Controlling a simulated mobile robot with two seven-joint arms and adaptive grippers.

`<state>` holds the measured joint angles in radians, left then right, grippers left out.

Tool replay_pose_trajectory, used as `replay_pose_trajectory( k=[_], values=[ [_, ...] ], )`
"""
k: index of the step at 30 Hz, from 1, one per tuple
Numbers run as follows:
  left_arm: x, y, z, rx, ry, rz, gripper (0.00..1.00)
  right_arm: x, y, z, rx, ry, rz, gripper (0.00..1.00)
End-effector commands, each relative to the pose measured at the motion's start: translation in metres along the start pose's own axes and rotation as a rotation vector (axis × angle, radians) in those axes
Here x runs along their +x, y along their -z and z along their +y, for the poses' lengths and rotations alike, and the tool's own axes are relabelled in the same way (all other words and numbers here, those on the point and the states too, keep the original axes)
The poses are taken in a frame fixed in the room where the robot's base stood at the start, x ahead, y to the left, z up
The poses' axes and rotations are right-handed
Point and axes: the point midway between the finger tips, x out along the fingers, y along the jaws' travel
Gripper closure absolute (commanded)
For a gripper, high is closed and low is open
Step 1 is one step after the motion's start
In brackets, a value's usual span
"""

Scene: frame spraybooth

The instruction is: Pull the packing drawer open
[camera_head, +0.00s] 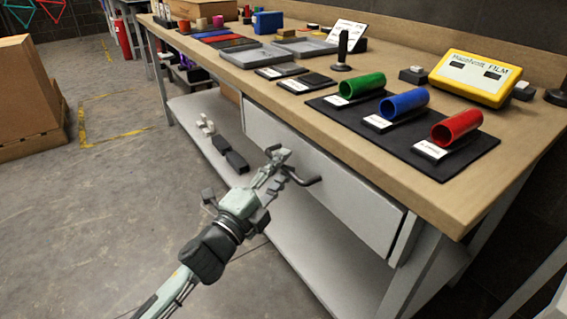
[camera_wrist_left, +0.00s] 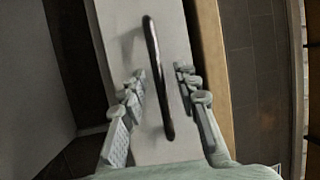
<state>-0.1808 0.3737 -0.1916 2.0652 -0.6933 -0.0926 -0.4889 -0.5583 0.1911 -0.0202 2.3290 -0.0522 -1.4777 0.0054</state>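The packing drawer (camera_head: 352,207) is a pale grey-white front under the near edge of the workbench. It looks closed, roughly in line with the bench edge. Its black bar handle (camera_head: 304,181) sticks out from the front. My left gripper (camera_head: 279,160) is at the handle. In the left wrist view, the drawer front (camera_wrist_left: 118,25) fills the middle and the handle (camera_wrist_left: 156,70) runs between my open left fingers (camera_wrist_left: 160,86), with a gap on each side. The fingers are not closed on it. My right gripper is in neither view.
The wooden bench top (camera_head: 235,85) carries green, blue and red tubes (camera_head: 405,104) on a black mat, grey trays (camera_head: 257,56) and a yellow film box (camera_head: 474,78). A lower shelf (camera_head: 190,112) lies under the drawer. Cardboard boxes (camera_head: 30,95) stand left; the floor between is clear.

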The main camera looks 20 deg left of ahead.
Motion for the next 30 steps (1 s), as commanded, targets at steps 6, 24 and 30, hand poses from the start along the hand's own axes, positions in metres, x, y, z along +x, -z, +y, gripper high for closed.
replay_pose_trajectory(
  k=[6, 24, 30],
  values=[
    [0.0066, 0.0001, 0.0007, -0.001, -0.001, 0.000, 0.69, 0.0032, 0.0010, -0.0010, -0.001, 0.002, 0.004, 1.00],
    [0.0061, 0.0000, 0.0007, -0.002, -0.001, -0.001, 1.00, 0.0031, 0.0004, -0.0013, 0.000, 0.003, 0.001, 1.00],
    [0.0060, -0.0002, 0.0009, -0.002, -0.002, -0.001, 1.00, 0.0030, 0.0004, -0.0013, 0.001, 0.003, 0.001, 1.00]
  ],
)
